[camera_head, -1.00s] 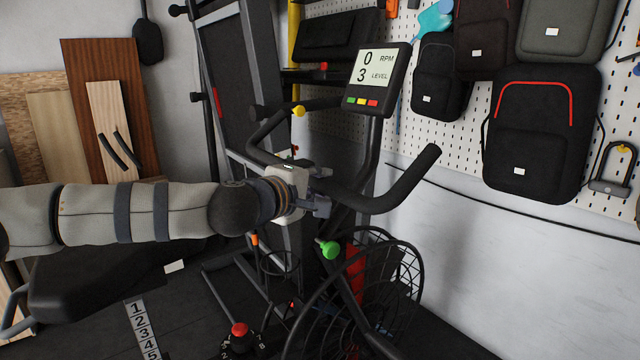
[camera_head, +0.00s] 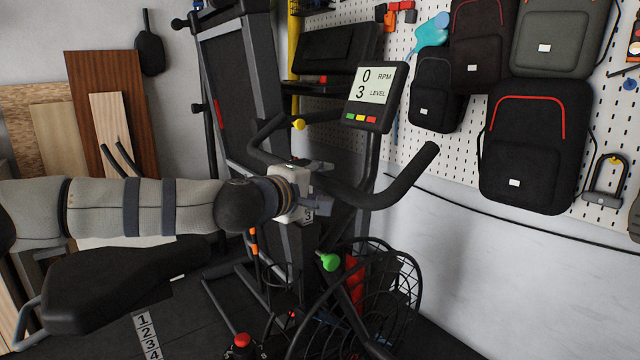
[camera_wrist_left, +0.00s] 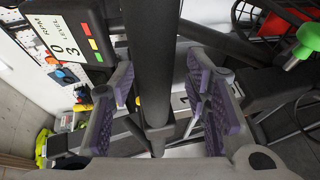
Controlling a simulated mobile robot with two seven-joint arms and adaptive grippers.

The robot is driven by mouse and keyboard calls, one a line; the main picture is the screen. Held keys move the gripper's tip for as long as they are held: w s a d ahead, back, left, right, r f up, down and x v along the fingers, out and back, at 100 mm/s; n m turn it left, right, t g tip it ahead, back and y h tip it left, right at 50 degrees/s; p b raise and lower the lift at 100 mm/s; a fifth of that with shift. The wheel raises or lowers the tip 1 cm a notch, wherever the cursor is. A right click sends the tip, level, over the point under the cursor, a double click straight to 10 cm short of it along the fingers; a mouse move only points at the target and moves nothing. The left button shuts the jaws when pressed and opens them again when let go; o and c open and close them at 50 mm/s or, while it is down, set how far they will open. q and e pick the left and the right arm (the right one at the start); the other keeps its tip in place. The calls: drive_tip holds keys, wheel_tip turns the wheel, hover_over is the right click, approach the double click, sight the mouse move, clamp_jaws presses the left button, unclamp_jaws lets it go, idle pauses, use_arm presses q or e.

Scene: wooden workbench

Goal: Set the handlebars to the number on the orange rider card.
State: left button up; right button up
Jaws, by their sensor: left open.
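The black handlebars (camera_head: 405,184) of an exercise bike curve out below its console (camera_head: 376,98), which reads 0 RPM and level 3. My left gripper (camera_head: 318,196) is at the handlebar post, just under the bars. In the left wrist view its purple-padded fingers (camera_wrist_left: 163,88) are open on both sides of a black bar (camera_wrist_left: 151,50), with gaps beside it; contact is not evident. A pale plate with a small figure, seemingly 3 (camera_head: 309,215), shows beside the gripper. I cannot identify the orange rider card. My right gripper is not in view.
A green knob (camera_head: 330,262) sits below the bars, above the caged wheel (camera_head: 405,285). A yellow knob (camera_head: 299,124) is behind the bars. The black seat (camera_head: 120,283) lies under my left arm. Backpacks (camera_head: 530,150) hang right.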

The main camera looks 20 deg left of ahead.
use_arm(q)
drive_tip(key=v, duration=1.2)
